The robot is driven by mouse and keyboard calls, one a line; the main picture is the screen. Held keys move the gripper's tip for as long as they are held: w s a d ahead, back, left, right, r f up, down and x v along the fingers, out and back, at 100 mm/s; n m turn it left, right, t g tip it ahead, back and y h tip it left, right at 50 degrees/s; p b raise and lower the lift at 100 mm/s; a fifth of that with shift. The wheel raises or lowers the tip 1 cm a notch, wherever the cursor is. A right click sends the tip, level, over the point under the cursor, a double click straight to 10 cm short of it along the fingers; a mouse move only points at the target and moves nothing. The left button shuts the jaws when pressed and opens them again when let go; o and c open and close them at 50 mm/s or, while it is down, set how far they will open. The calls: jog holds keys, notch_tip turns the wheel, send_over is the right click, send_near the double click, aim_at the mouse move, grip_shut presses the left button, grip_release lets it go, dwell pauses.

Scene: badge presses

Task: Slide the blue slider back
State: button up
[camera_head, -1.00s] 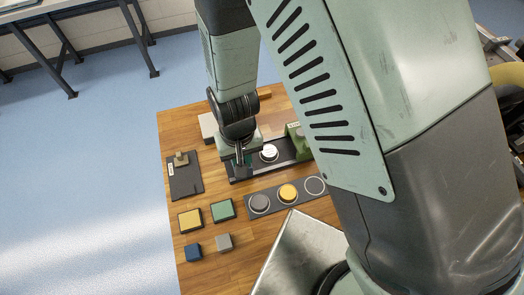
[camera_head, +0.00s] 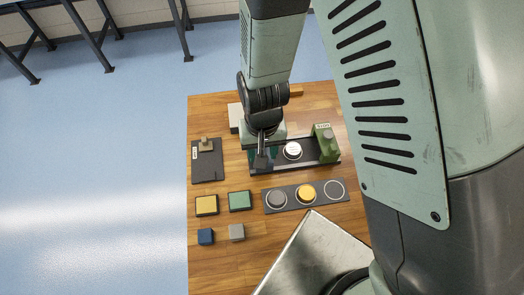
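My gripper (camera_head: 262,161) points down at the left end of a black rail base (camera_head: 320,162). Its fingers are small and dark here, so I cannot tell whether they are open or shut. A dark teal piece (camera_head: 251,156) shows beside the fingers on the rail, partly hidden by them. It may be the slider, but no clearly blue slider shows. A white disc (camera_head: 292,150) sits on the rail to the right of my gripper. A green press block (camera_head: 325,144) stands at the rail's right end.
A dark plate with a tan knob (camera_head: 207,145) lies at left. In front are a yellow tile (camera_head: 206,205), a green tile (camera_head: 240,200), a blue cube (camera_head: 206,236), a grey cube (camera_head: 237,231) and a dark strip holding discs (camera_head: 289,205). The wooden table's (camera_head: 215,270) front left is bare.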

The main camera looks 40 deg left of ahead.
notch_tip(320, 180, up, 10)
jog(key=shift+f, duration=0.2)
notch_tip(320, 180, up, 7)
dwell(1.0)
